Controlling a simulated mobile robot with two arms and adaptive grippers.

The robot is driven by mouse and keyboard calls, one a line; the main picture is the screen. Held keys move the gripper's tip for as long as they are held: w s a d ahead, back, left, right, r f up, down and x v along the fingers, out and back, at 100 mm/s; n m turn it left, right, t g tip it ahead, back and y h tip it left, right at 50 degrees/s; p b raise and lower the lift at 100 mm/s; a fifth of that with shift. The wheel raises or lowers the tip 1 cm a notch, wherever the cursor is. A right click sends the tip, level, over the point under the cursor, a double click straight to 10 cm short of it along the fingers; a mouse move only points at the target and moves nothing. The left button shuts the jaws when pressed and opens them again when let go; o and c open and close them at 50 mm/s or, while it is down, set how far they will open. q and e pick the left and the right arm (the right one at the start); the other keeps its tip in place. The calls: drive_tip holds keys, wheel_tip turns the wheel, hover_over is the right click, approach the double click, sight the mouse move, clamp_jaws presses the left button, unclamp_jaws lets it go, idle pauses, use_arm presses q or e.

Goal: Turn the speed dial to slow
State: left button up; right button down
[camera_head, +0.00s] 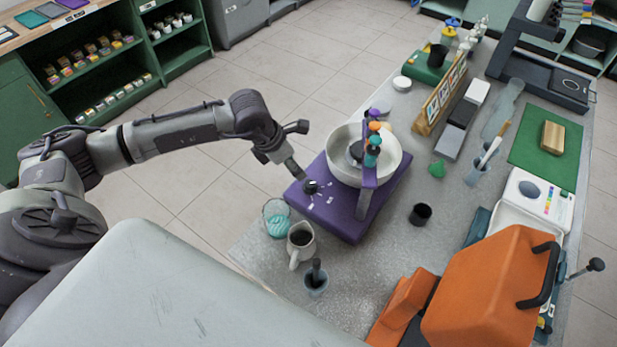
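A purple machine (345,215) stands near the table's left edge, with a white bowl (392,165) on it and an upright purple arm over the bowl. The small black speed dial (311,187) is on the near left corner of its base, with small white marks around it; I cannot read them or tell the setting. My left arm reaches in from the left, and my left gripper (302,177) points down right at the dial, its tip close to or touching it. Whether its fingers are open or shut is too small to tell. My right gripper is not in view.
A glass with teal contents (276,219), a white pitcher (300,243) and a cup with a dark tool (316,280) stand close in front of the machine. A black cup (420,214) is to its right. A large orange machine (485,295) fills the near right.

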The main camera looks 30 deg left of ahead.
sight(309, 183)
use_arm(q)
drive_tip(key=p+x, duration=0.2)
drive_tip(key=x, duration=0.7)
drive_tip(key=shift+w+d+f, duration=0.15)
drive_tip(key=shift+w+f, duration=0.1)
drive_tip(key=shift+f, duration=0.1)
drive_tip(key=shift+w+d+f, duration=0.1)
drive_tip(key=shift+w+f, duration=0.1)
drive_tip(key=shift+f, duration=0.4)
